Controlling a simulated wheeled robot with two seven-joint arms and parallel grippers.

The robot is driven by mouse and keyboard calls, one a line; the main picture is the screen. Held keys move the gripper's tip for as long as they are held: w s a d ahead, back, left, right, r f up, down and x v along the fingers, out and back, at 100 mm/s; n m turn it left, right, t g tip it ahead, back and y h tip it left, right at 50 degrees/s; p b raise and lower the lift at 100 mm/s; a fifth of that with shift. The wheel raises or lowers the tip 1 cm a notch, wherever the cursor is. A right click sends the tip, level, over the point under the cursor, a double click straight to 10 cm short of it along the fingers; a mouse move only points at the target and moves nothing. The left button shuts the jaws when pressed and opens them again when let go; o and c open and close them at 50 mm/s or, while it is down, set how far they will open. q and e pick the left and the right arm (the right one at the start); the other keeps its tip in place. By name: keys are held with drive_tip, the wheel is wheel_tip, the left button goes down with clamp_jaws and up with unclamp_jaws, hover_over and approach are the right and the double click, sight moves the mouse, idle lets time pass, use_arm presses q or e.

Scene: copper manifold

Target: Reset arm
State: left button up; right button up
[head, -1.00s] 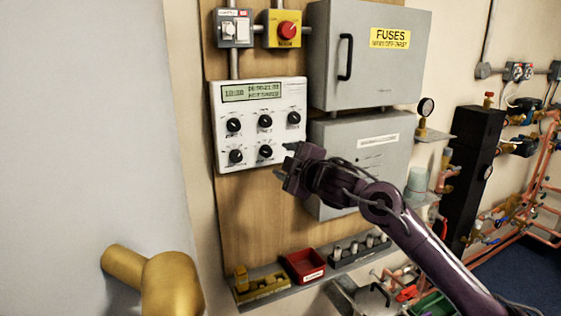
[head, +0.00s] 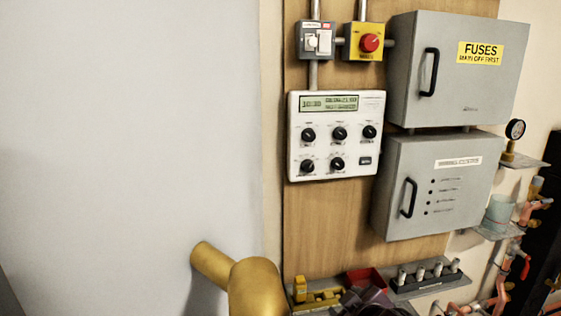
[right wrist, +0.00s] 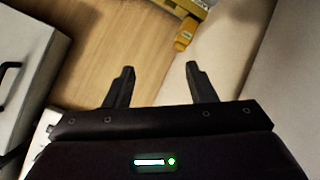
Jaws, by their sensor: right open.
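My right gripper (right wrist: 160,80) is open and empty in the right wrist view. Its two dark fingers stand apart over the wooden backboard (right wrist: 95,40), with nothing between them. In the head view only a dark part of my right arm shows at the bottom edge, in front of the red tray (head: 362,279). My left gripper is not in view.
A white control panel (head: 337,160) with several black knobs hangs on the board. Two grey cabinets, the fuse box (head: 455,95) and a lower one (head: 455,215), are at right. A shelf holds yellow parts (head: 320,297).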

drive_tip(key=s+d+f+m+g, duration=0.2)
drive_tip(key=s+f+g, duration=0.15)
drive_tip(key=s, duration=0.45)
drive_tip(key=s+d+f+m+g+h, duration=0.1)
drive_tip(key=s+f+m+g, duration=0.15)
drive_tip(key=s+f, duration=0.4)
drive_tip(key=s+d+f+m+g, duration=0.2)
drive_tip(key=s, duration=0.8)
wheel_tip(320, 180, down, 29)
drive_tip(key=s+g, duration=0.1)
drive_tip(key=s+d+f, duration=0.2)
drive_tip(key=s+f, duration=0.7)
drive_tip(key=s, duration=0.1)
drive_tip(key=s+d+f+g, duration=0.1)
drive_tip(key=s+f, duration=0.9)
drive_tip(key=shift+d+h, duration=0.3)
drive_tip(key=shift+d, duration=0.05)
